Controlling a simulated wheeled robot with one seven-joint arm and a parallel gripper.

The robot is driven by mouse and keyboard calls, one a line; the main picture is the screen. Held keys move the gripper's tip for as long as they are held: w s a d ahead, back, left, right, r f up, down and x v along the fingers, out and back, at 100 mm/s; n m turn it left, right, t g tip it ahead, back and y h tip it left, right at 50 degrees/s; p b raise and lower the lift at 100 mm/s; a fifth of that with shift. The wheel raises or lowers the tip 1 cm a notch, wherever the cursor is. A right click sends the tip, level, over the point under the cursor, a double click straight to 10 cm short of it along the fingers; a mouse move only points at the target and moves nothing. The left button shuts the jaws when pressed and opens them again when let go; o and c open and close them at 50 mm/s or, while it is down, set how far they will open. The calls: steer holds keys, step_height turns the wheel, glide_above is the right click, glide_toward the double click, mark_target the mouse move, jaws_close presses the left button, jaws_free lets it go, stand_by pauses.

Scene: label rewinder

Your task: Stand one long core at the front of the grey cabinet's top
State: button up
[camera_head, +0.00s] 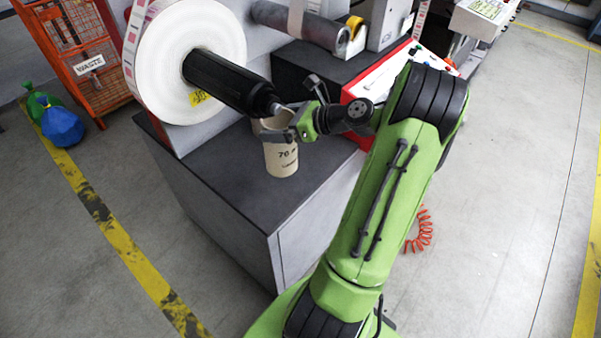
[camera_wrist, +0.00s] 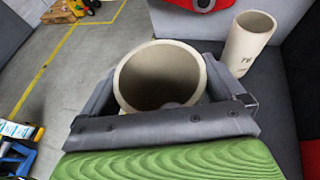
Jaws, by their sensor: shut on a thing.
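The grey cabinet (camera_head: 215,185) has a dark top. My gripper (camera_head: 276,136) is shut on a tan cardboard core (camera_head: 282,160), which is upright over the near part of the top. In the wrist view the held core (camera_wrist: 122,85) shows as an open ring between the fingers of my gripper (camera_wrist: 160,95). I cannot tell whether its lower end touches the top. A second tan core (camera_wrist: 248,42) stands upright beyond it to the right in the wrist view. In the head view this second core (camera_head: 270,124) is mostly hidden behind my gripper.
A black spindle (camera_head: 225,82) with a large white label roll (camera_head: 165,60) juts out close above my gripper. A grey roller (camera_head: 300,22) and a red-edged panel (camera_head: 385,75) are farther back. An orange waste cage (camera_head: 75,45) stands at the left. The cabinet top's front corner is clear.

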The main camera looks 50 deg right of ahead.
step_height(320, 180, down, 10)
steer(key=b, duration=0.4)
steer(key=shift+d+b, duration=0.15)
steer(key=shift+b, duration=0.25)
steer(key=o, duration=1.1)
steer(key=shift+s+f, duration=0.1)
steer(key=p+v, duration=0.4)
steer(key=v, duration=0.8)
